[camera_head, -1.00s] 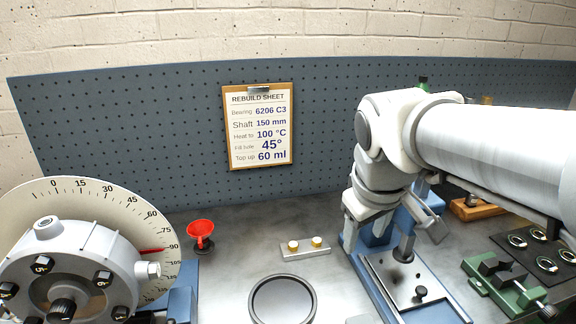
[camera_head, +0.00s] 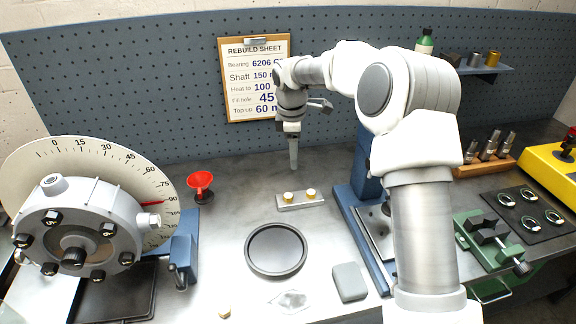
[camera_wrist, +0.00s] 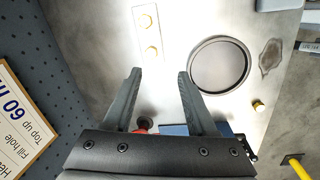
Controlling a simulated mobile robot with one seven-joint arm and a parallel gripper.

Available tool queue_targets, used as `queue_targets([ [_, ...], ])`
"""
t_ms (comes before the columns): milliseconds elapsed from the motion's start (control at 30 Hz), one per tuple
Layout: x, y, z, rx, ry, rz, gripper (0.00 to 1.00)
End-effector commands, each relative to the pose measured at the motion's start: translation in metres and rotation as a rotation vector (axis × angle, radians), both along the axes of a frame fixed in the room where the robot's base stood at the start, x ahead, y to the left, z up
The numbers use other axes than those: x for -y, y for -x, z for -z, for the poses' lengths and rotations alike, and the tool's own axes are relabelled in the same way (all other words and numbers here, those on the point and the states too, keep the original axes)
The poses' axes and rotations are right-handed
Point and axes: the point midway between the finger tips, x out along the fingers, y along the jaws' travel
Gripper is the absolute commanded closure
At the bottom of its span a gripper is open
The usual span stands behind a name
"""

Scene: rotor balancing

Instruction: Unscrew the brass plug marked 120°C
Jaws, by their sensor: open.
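Two brass plugs, the left one (camera_head: 288,196) and the right one (camera_head: 311,192), stand in a pale metal block (camera_head: 300,202) on the bench. They also show in the wrist view, one plug (camera_wrist: 146,20) farther from my jaws and one (camera_wrist: 152,52) nearer. No 120°C marking is readable on either. A third brass piece (camera_wrist: 258,106) lies loose on the bench; it shows at the bottom of the head view (camera_head: 224,311). My gripper (camera_head: 294,168) points down behind and above the block. Its jaws (camera_wrist: 158,72) are open and empty, apart from the plugs.
A round dark pan (camera_head: 276,250) lies in front of the block. A blue press (camera_head: 362,200) stands right. The rebuild sheet (camera_head: 250,60) hangs behind my gripper.

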Motion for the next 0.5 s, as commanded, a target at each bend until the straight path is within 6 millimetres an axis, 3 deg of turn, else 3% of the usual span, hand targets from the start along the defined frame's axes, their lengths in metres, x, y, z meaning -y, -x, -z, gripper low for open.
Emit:
queue_targets([
  [233,-0.013,-0.033,0.066,-0.077,-0.024,-0.171,0.43],
  [500,-0.015,-0.044,0.102,-0.11,-0.038,-0.25,0.43],
])
